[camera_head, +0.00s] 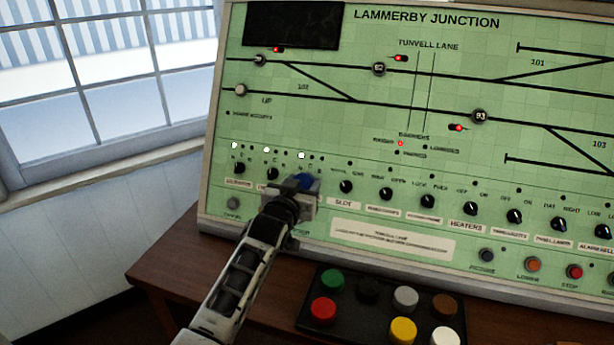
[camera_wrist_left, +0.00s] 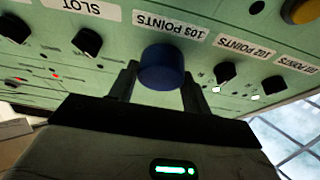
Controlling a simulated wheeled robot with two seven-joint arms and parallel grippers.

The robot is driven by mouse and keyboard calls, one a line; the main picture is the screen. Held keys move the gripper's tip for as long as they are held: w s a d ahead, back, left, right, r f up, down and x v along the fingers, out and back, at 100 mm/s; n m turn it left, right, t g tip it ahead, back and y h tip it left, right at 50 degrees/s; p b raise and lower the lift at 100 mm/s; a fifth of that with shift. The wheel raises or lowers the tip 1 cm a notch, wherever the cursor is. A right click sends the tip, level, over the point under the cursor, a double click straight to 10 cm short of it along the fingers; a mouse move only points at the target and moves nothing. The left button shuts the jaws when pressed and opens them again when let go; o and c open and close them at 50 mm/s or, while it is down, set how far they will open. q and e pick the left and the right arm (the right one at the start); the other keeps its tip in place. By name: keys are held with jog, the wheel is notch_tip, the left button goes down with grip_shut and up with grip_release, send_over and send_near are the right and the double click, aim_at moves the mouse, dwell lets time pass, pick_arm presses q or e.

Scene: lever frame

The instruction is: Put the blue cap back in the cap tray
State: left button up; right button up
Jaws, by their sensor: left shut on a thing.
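The blue cap (camera_head: 304,181) is at the lower left of the green panel, over the knob position labelled 103 POINTS. My left gripper (camera_head: 301,190) is shut on it. In the left wrist view the blue cap (camera_wrist_left: 162,68) sits between the two dark fingers, close against the panel face; whether it is still seated on the knob's shaft I cannot tell. The black cap tray (camera_head: 362,320) lies on the desk at the bottom, below and right of my left gripper. It holds several coloured caps. My right gripper is not in view.
The signal panel (camera_head: 395,245) rises behind the desk with rows of black knobs. Neighbouring black knobs (camera_wrist_left: 225,72) stand close beside the blue cap. A brown wooden desk (camera_head: 185,268) runs below the panel. A window (camera_head: 90,90) is at the left.

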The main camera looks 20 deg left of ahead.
aim_at(304, 176)
pick_arm(q)
jog(key=shift+s+r+p, duration=0.5)
jog(key=shift+s+p, duration=0.35)
jog(key=shift+p, duration=0.2)
jog(key=shift+s+r+p, duration=0.5)
jog(key=shift+s+p, duration=0.3)
jog(key=shift+p, duration=0.25)
jog(key=shift+s, duration=0.2)
jog(key=shift+s+a+r, duration=0.1)
jog(key=shift+s+r, duration=0.4)
jog(key=shift+s, duration=0.4)
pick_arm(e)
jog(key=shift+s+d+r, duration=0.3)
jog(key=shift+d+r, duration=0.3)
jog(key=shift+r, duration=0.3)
